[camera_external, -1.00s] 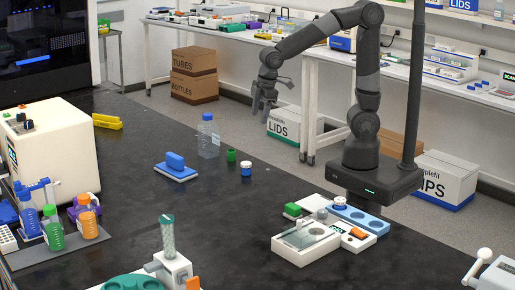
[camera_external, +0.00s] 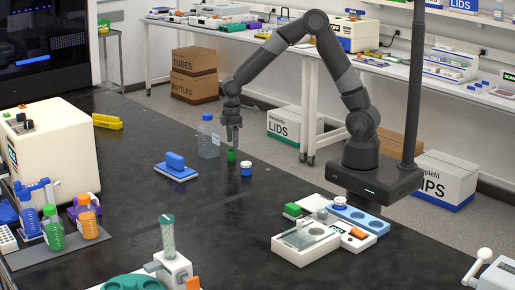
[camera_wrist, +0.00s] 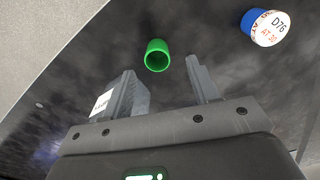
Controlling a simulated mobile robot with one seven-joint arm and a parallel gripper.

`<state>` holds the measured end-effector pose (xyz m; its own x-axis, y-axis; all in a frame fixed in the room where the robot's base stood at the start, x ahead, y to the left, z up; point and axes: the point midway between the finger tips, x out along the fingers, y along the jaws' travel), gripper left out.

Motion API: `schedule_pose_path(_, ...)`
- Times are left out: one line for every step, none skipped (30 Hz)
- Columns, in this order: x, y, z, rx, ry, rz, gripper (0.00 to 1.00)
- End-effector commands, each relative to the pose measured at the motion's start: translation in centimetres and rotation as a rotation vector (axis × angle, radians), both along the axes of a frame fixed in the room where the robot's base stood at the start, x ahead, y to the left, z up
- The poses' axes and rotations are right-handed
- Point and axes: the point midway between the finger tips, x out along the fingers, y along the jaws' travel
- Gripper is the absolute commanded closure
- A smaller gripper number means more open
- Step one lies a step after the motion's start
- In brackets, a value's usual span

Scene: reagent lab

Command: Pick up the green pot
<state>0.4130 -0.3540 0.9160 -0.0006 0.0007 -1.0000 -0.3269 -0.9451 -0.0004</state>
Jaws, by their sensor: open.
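The green pot (camera_external: 231,155) is a small green cylinder standing on the dark bench top. In the wrist view the green pot (camera_wrist: 157,55) lies just beyond the fingertips, in line with the gap between them, and looks hollow. My gripper (camera_external: 232,138) points down just above the pot in the external view. In the wrist view my gripper (camera_wrist: 165,78) has its two fingers spread apart with nothing between them. I cannot tell from the external view exactly how far the tips are from the pot.
A blue-and-white labelled pot (camera_external: 246,169) stands close to the right; it also shows in the wrist view (camera_wrist: 266,27). A clear bottle with a blue cap (camera_external: 208,138) stands close on the left. A blue block on a white base (camera_external: 175,168) lies further left.

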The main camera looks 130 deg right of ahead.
Motion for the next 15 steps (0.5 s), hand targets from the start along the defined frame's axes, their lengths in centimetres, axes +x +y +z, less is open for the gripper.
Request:
schedule_pose_path(0.0, 0.0, -0.3, 0.001, 0.0, 0.0, 0.45)
schedule_pose_path(0.0, 0.0, -0.5, 0.001, 0.0, 0.0, 0.45)
schedule_pose_path(0.0, 0.0, -0.8, 0.001, 0.001, 0.001, 0.45)
schedule_pose_path(0.0, 0.0, -1.0, 0.001, 0.001, 0.001, 0.45)
schedule_pose_path(0.0, -0.1, -1.3, 0.002, 0.002, 0.001, 0.45)
schedule_pose_path(0.0, -0.2, -1.8, 0.003, 0.001, 0.001, 0.45)
schedule_pose_path(0.0, -0.3, -2.2, 0.003, 0.0, 0.0, 0.45)
schedule_pose_path(0.0, -0.3, -2.7, 0.003, 0.001, 0.001, 0.45)
schedule_pose_path(0.0, -0.4, -3.2, 0.003, 0.001, 0.002, 0.45)
schedule_pose_path(0.1, -0.5, -3.6, 0.003, 0.001, 0.001, 0.45)
schedule_pose_path(0.1, -0.5, -4.0, 0.003, 0.001, 0.002, 0.45)
schedule_pose_path(0.1, -0.5, -4.6, 0.003, 0.001, 0.002, 0.45)
schedule_pose_path(0.1, -0.5, -4.9, 0.002, 0.0, 0.002, 0.45)
schedule_pose_path(0.1, -0.5, -5.2, 0.001, 0.001, 0.002, 0.45)
schedule_pose_path(0.1, -0.6, -5.4, 0.001, 0.0, 0.002, 0.45)
